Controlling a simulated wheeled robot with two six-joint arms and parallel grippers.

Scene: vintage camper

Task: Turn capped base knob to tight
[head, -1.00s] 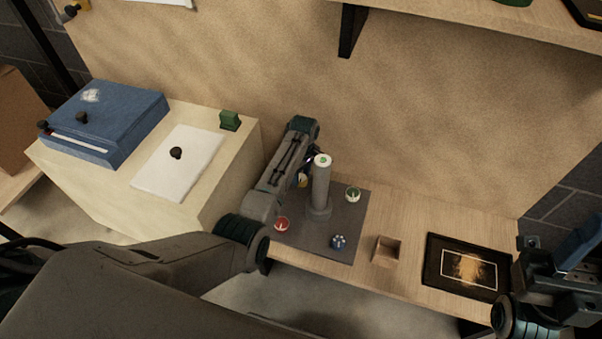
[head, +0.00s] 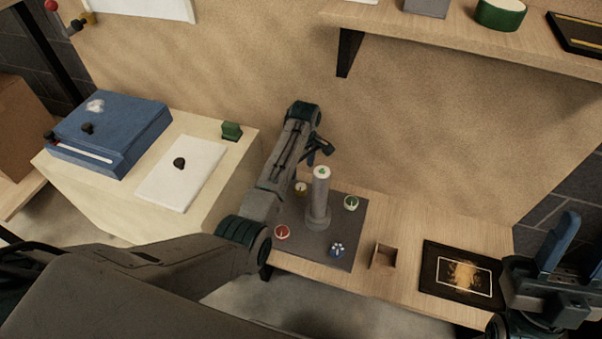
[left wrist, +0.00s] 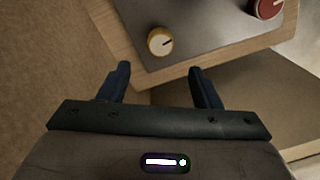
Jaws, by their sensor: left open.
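A grey post (head: 318,200) with a pale top and green mark stands upright on a dark plate (head: 290,248). Around its foot are a yellow knob (head: 300,188) with a white face, a red knob (head: 281,233), a green knob (head: 351,203) and a blue lobed knob (head: 337,250). I cannot tell which is the capped base knob. My left gripper (head: 322,150) is open and empty, raised behind the post, apart from it. In the left wrist view, the yellow knob (left wrist: 160,42) lies beyond its fingertips (left wrist: 160,72), untouched. My right gripper (head: 575,260) is partly cut off at the right edge.
A small open wooden box (head: 384,256) and a dark framed picture (head: 460,274) lie right of the plate. A pale cabinet (head: 226,160) with a blue case (head: 110,125) stands left. A shelf (head: 440,28) overhangs the back. Bare table lies behind the box.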

